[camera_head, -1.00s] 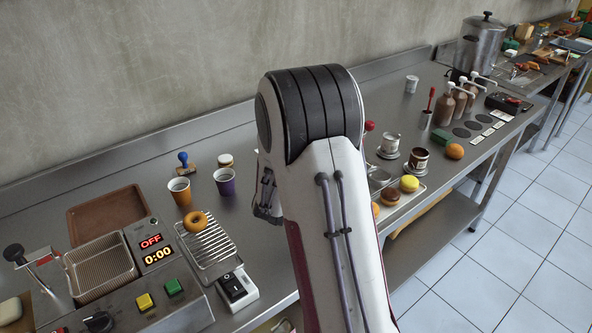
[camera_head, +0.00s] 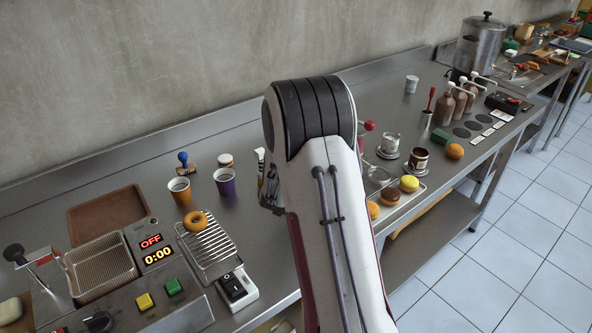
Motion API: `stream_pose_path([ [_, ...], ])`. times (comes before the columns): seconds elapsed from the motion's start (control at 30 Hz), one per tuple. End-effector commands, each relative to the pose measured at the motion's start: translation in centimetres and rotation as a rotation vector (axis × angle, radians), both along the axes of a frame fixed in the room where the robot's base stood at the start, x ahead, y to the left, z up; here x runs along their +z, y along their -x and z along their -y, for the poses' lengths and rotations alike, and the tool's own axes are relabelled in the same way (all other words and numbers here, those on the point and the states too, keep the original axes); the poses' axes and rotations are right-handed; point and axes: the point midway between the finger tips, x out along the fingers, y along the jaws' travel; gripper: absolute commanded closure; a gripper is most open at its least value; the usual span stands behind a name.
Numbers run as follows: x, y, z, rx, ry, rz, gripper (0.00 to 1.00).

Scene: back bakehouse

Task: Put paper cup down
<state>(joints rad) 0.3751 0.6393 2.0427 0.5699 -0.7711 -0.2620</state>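Left of my arm are a donut (camera_head: 195,221) on a wire rack (camera_head: 212,248), a blue-knobbed stamp (camera_head: 183,160), a small lidded jar (camera_head: 225,160) and a fryer (camera_head: 100,268). At the right are metal cups on saucers (camera_head: 390,145) and a pastry tray (camera_head: 420,190). Bare counter (camera_head: 310,125) lies behind.

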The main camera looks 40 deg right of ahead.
Motion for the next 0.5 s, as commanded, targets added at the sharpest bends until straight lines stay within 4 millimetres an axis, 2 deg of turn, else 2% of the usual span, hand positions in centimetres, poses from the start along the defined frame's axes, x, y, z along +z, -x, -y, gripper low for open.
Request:
stream_pose_path([
  [0.3, 0.00, 0.02, -0.02, 0.000, 0.000, 0.000, 0.41],
  [0.33, 0.00, 0.02, -0.02, 0.000, 0.000, 0.000, 0.44],
  [0.43, 0.00, 0.01, -0.03, 0.000, 0.000, 0.000, 0.67],
  [0.5, -0.01, 0.02, -0.03, 0.000, 0.000, 0.000, 0.70],
])
